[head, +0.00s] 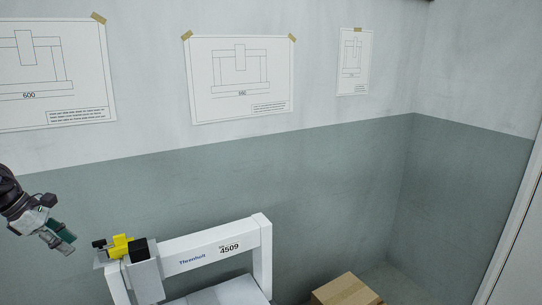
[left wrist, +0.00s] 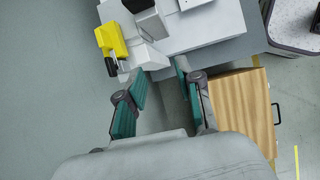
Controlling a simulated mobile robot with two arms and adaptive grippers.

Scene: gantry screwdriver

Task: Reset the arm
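A yellow and black screwdriver (head: 122,246) sits at the gantry's left end. In the left wrist view, my left gripper's two green-padded fingers (left wrist: 157,98) are spread apart with nothing between them. The yellow tool (left wrist: 111,40) shows beyond the fingers there, apart from them, beside the white gantry parts (left wrist: 200,28). My right gripper is in neither view.
A wooden cabinet (left wrist: 243,108) with a dark handle is close to the right finger in the left wrist view. A grey-sided unit (left wrist: 292,28) is at upper right. Open floor (left wrist: 45,80) lies to the left.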

